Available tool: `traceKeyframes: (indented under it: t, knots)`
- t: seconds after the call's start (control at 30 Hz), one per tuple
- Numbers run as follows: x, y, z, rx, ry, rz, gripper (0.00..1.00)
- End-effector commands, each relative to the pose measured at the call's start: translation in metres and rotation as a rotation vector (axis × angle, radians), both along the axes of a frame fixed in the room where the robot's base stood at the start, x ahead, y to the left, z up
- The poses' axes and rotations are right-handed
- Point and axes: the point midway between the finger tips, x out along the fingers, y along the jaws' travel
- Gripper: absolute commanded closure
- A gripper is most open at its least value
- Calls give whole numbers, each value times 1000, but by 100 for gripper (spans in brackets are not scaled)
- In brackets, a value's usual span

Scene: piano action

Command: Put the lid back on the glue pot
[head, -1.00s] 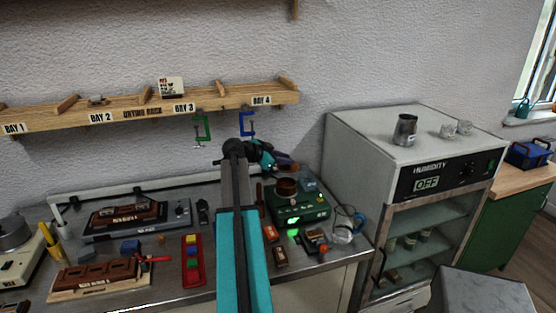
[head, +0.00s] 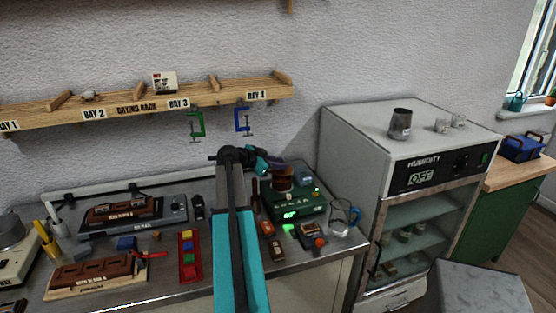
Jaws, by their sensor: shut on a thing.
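The brown glue pot (head: 282,184) stands on a green heater with a lit display at the back right of the bench. My gripper (head: 277,166) is at the pot's top, reaching in from the left behind my arm. It is shut on the dark lid (head: 284,169), which is small and partly hidden by the gripper. The lid is over the pot's mouth; I cannot tell whether it touches the rim.
The green heater (head: 299,207) has a glass jug (head: 341,218) to its right. Small blocks lie in front of it. A red tray (head: 189,256) is left of my arm. The drying rack (head: 220,96) with hanging clamps is above, and the humidity cabinet (head: 400,150) stands to the right.

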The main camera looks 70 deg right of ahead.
Motion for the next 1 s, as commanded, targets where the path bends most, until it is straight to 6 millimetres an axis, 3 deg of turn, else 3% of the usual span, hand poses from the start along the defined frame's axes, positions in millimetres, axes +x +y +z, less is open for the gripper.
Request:
traceKeyframes:
  t: [0.33, 1.0]
  knots:
    - [1, 0, -21, 0, 0, 1, 100]
    - [2, 1, -23, 0, 0, 2, 100]
